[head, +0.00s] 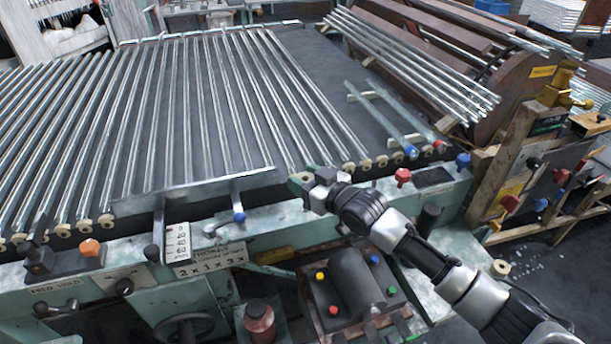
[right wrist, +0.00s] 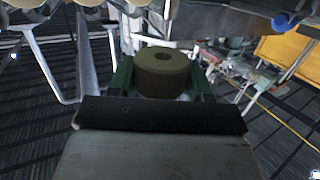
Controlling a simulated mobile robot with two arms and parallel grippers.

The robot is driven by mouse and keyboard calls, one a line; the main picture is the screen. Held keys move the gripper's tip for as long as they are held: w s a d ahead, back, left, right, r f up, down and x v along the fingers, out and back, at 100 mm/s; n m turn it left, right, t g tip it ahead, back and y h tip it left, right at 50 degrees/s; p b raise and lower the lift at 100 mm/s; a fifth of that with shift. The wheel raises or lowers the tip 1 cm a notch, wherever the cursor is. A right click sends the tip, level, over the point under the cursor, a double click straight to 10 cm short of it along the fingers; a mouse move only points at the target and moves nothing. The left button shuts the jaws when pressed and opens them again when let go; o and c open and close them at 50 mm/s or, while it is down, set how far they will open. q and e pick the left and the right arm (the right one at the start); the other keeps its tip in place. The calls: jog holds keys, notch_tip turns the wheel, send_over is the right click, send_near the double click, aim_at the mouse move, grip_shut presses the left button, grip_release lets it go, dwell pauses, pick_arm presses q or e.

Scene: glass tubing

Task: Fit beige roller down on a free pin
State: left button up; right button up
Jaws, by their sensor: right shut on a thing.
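My right gripper (head: 304,179) reaches in from the lower right in the head view. It is shut on a beige roller (right wrist: 162,72), a short cylinder with a hole in its top. The roller sits upright between the green fingers in the right wrist view, and a little of it shows in the head view (head: 302,178). Several like rollers (head: 348,167) sit along the front edge of the tube bed at the right, and several more (head: 106,220) at the left. I cannot make out a bare pin or how far the held roller is above the edge. My left gripper is not in view.
Long glass tubes (head: 200,100) cover the bed. A metal bar (head: 195,192) runs along its front, left of my gripper. A red knob (head: 402,176) and a blue one (head: 462,160) stand at the right. A control box (head: 350,290) is below my arm.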

jog(key=shift+f+b, duration=0.35)
jog(key=shift+f, duration=0.45)
dwell(0.7)
jog(key=shift+f+b, duration=1.5)
jog(key=shift+f, duration=0.9)
jog(key=o, duration=1)
jog(key=shift+s, duration=0.1)
jog(key=shift+r, duration=0.1)
jog(key=v, duration=1)
jog(key=shift+s+d, duration=0.3)
